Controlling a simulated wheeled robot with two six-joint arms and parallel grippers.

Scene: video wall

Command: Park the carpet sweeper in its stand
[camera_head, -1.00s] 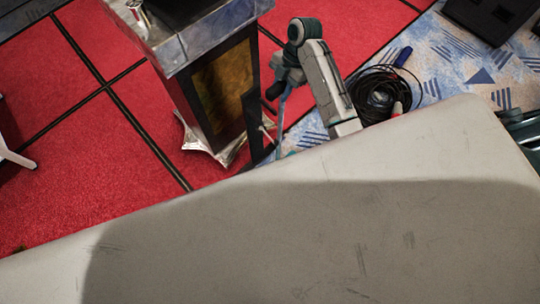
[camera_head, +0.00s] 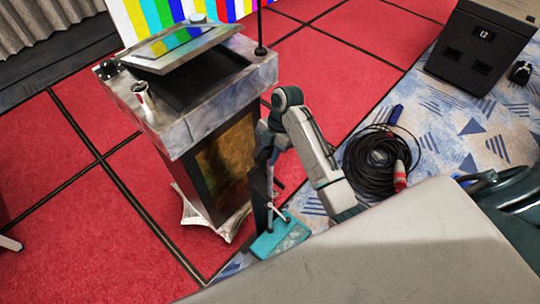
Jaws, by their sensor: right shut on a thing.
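My right gripper (camera_head: 267,146) is beside the lectern's right side. It is shut on the upper part of the carpet sweeper's upright handle (camera_head: 270,178), which it partly hides. A flat teal piece (camera_head: 281,236) is on the floor below, at the handle's foot; it looks like the sweeper head, but I cannot tell for sure. A dark upright panel (camera_head: 258,200) with small pegs, perhaps the stand, is close beside the handle. I cannot tell whether the two touch. My left gripper is out of view.
The lectern (camera_head: 215,115) with a can (camera_head: 141,92) on top stands just left of the gripper. A coiled black cable (camera_head: 370,165) lies to the right. A black speaker box (camera_head: 480,48) is at the upper right. Red carpet (camera_head: 100,225) at the left is mostly clear.

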